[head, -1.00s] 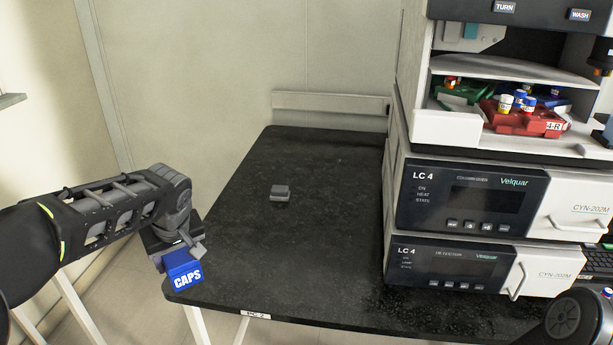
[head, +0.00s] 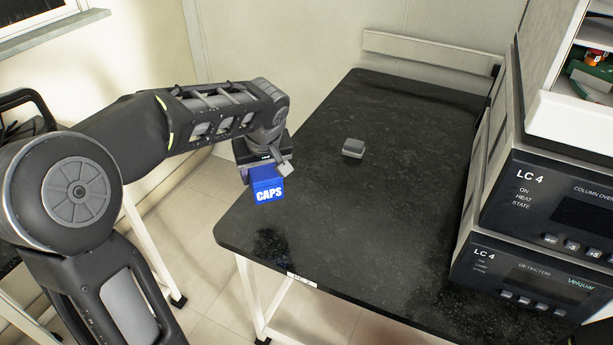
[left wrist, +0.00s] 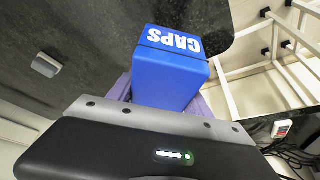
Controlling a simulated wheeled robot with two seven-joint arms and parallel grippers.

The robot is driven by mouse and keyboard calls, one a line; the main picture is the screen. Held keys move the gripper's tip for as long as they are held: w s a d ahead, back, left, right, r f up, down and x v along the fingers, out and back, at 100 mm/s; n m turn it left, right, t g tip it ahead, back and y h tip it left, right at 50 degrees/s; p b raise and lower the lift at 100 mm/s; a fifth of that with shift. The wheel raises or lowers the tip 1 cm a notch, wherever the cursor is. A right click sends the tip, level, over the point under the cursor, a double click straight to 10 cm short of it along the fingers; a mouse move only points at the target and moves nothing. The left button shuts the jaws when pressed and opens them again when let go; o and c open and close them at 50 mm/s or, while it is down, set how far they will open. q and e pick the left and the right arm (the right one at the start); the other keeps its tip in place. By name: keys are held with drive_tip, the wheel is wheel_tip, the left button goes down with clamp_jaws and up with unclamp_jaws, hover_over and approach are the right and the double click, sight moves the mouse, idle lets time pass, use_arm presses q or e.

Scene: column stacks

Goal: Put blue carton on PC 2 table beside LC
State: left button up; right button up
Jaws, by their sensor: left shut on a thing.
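The blue carton marked CAPS (head: 267,187) is held in my left gripper (head: 262,172), which is shut on it. The carton is at the left edge of the black table (head: 400,210), seemingly above its surface. In the left wrist view the carton (left wrist: 172,65) sits between the purple-grey fingers, with the dark tabletop behind it. The LC stack labelled LC 4 (head: 530,265) stands on the right part of the table. A label (head: 301,280) is on the table's front edge, too small to read now. My right gripper is not in view.
A small grey box (head: 353,148) lies on the table towards the back; it also shows in the left wrist view (left wrist: 46,65). The tabletop between the carton and the LC stack is otherwise clear. A low rail (head: 430,52) runs along the wall behind.

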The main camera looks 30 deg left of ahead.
use_arm(q)
hover_over(265, 208)
drive_tip(key=s+d, duration=0.1)
drive_tip(key=shift+f, duration=2.4)
drive_tip(key=shift+f, duration=0.1)
drive_tip(key=shift+f, duration=2.4)
drive_tip(key=shift+b, duration=0.3)
drive_tip(key=shift+f, duration=0.15)
drive_tip(key=o, duration=1.5)
